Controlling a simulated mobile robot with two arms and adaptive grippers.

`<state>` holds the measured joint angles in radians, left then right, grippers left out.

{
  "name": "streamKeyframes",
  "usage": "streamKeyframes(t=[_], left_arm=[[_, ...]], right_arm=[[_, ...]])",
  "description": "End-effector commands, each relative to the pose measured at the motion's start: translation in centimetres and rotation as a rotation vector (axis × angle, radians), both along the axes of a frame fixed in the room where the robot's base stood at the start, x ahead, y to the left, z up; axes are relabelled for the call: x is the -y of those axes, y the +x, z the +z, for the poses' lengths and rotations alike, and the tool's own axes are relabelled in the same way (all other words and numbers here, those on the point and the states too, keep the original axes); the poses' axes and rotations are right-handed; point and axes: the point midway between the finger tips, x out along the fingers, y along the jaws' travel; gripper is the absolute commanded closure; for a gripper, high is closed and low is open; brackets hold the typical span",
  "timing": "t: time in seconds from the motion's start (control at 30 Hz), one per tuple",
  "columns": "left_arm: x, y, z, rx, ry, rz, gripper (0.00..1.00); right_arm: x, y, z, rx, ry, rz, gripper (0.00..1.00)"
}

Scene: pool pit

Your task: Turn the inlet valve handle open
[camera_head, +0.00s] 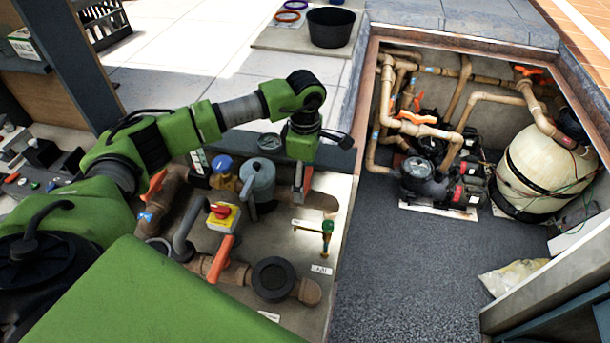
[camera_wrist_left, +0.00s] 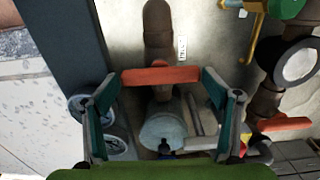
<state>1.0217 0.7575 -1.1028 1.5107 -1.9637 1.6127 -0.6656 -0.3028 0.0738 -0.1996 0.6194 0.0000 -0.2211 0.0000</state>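A flat orange-red valve handle (camera_wrist_left: 160,75) lies across the gap between my left gripper's fingertips (camera_wrist_left: 162,78) in the left wrist view. The fingers are apart, one near each end of the handle; I cannot tell whether they touch it. In the head view my left gripper (camera_head: 301,186) points down at the pipe panel, and a strip of this handle (camera_head: 309,177) shows beside it. A brown pipe (camera_wrist_left: 158,30) runs beyond the handle. The small label (camera_wrist_left: 182,48) is unreadable. My right gripper is not in view.
Close by on the panel are a grey-blue canister (camera_head: 259,182), a red-yellow switch (camera_head: 222,214), a green-yellow tap (camera_head: 327,236) and another orange handle (camera_head: 220,258). The sunken pit on the right holds pumps and a cream tank (camera_head: 545,172); its grey floor (camera_head: 410,270) is mostly clear.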

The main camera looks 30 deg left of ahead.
Motion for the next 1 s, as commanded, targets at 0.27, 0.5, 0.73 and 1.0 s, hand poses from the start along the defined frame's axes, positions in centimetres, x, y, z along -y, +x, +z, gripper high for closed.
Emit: streamKeyframes(t=[0.27, 0.5, 0.73, 1.0], left_arm=[[0.0, 0.0, 0.0, 0.0, 0.0, 0.002, 0.45], [0.0, 0.0, -0.2, 0.001, -0.001, 0.059, 0.45], [0.0, 0.1, -0.3, 0.003, 0.0, 0.209, 0.45], [0.0, 0.1, -0.4, 0.003, -0.001, 0.46, 0.45]], right_arm=[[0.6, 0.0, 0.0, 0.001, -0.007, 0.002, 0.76], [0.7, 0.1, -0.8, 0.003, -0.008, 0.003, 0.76], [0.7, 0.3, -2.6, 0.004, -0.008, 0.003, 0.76], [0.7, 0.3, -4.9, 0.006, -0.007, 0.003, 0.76]])
